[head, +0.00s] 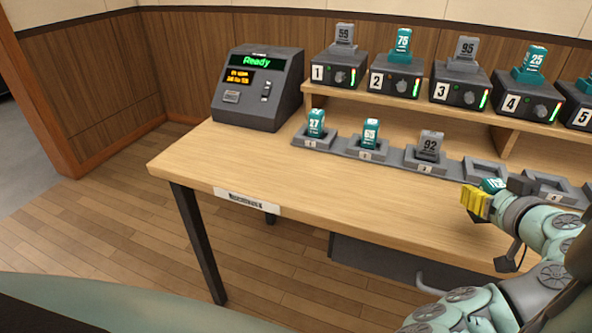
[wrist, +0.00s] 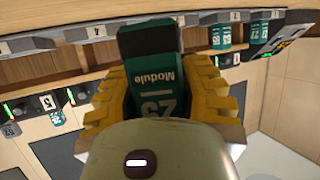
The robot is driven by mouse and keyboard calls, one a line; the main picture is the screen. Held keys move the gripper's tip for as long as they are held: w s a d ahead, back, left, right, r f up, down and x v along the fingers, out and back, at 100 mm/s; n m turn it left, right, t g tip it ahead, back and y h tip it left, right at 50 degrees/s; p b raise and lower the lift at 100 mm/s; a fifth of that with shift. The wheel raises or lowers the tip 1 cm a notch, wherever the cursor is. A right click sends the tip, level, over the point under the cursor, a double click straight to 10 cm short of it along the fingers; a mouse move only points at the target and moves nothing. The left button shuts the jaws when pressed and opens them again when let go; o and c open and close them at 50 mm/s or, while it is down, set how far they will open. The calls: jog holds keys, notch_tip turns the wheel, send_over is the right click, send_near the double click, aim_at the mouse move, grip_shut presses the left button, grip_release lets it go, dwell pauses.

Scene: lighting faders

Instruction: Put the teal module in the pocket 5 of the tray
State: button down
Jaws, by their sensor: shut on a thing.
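My gripper (head: 478,203) has yellow fingers and is shut on a teal module (head: 493,184), held over the front of the table at the right. In the wrist view the module (wrist: 152,80) sits between the yellow fingers, its "Module" lettering upside down and its number partly hidden. The grey tray (head: 340,150) runs along the table behind my gripper. Its first two pockets hold teal modules and its third a grey one. The fourth pocket (head: 485,170) looks empty, its front partly hidden by my gripper. The fifth pocket (head: 546,186) looks empty, beyond my wrist to the right.
A raised shelf (head: 390,100) behind the tray bears several numbered fader boxes with grey or teal modules on top. A black console (head: 258,88) reading "Ready" stands at the table's left end. The table top (head: 250,165) is clear at the front left.

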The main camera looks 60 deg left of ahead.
jog(key=shift+s+a, duration=0.4)
jog(key=shift+a, duration=0.35)
jog(key=shift+f, duration=1.8)
jog(key=shift+w+d+f+b, duration=0.1)
jog(key=shift+f+b, duration=0.1)
jog(key=shift+b, duration=0.2)
jog(key=c, duration=0.7)
grip_release()
jog(key=shift+o, duration=0.2)
jog(key=shift+r, duration=0.1)
